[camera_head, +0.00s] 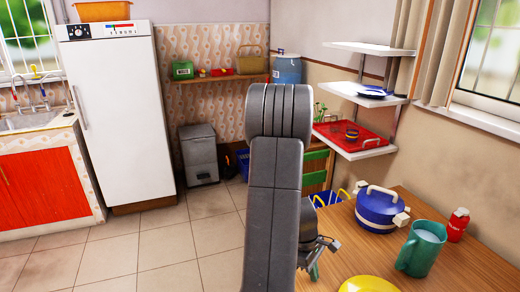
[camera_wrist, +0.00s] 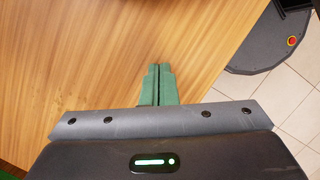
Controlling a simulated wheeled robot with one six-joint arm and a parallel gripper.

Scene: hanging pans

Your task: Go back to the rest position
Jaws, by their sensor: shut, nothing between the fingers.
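My gripper (camera_wrist: 158,70) shows in the wrist view with its two green fingers together and nothing between them. It points at the bare wooden table top. In the head view my gripper (camera_head: 314,271) is partly hidden behind my grey arm, at the left edge of the wooden table (camera_head: 462,270). My arm stands upright in the middle of that view.
On the table are a yellow plate (camera_head: 368,284), a blue pot (camera_head: 380,211), a teal mug (camera_head: 421,250) and a red bottle (camera_head: 457,225). White wall shelves (camera_head: 368,92) hang behind. A fridge (camera_head: 115,115) stands left. Tiled floor (camera_head: 150,245) is clear at the left.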

